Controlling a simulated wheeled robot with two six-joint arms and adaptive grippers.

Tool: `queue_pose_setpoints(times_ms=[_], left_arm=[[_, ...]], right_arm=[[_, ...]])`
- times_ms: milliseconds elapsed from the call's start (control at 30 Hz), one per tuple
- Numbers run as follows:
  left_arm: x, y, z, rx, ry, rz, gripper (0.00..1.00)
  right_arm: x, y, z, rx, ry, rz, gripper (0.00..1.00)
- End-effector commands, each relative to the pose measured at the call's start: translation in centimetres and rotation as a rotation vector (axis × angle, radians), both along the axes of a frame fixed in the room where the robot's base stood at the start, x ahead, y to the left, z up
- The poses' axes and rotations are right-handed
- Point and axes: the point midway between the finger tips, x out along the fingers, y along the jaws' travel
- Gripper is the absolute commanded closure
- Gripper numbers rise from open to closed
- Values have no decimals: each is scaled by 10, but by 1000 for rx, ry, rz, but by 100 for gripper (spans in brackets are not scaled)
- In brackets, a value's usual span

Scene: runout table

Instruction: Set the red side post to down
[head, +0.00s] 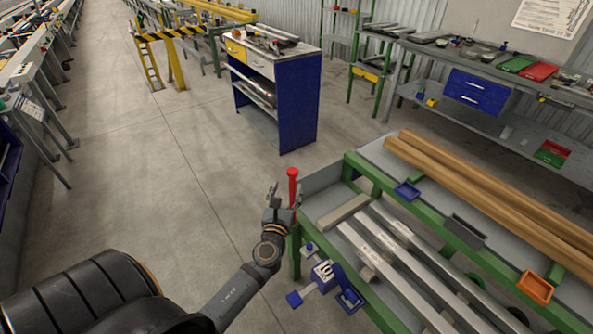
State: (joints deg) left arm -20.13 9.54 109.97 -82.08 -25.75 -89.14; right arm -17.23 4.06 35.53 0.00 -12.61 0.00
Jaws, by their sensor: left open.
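The red side post (292,186) stands upright at the near left corner of the green-framed runout table (350,172), with a rounded red knob on top. My left gripper (284,194) is open right at the post, with its fingers pointing up and away. One finger is left of the post and the other overlaps its lower part. I cannot tell whether the fingers touch the post. The post's base is hidden behind the gripper and wrist. My right gripper is not in view.
Silver bars (385,260) and brown beams (480,185) lie on the table. A blue cabinet (298,105) stands behind. The floor to the left is clear.

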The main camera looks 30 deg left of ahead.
Motion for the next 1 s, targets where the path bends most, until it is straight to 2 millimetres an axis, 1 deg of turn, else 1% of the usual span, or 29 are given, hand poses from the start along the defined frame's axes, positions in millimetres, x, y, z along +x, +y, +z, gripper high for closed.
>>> queue_pose_setpoints(times_ms=[33, 200, 300, 400, 533, 767, 867, 1000], left_arm=[[10, 4, 5, 0, -3, 0, 43], [45, 19, 3, -1, -3, 1, 43], [62, 26, 2, -2, -2, 1, 43], [73, 31, 1, -2, -1, 1, 43], [80, 33, 1, -3, -1, 1, 43], [81, 34, 0, -4, -1, 0, 43], [81, 34, 0, -4, -1, 0, 54], [81, 34, 0, -4, -1, 0, 73]], right_arm=[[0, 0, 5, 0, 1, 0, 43], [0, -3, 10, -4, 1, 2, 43], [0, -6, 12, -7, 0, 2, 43], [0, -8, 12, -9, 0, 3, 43], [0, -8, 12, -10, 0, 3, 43], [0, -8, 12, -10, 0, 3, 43], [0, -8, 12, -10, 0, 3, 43], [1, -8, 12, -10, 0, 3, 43]])
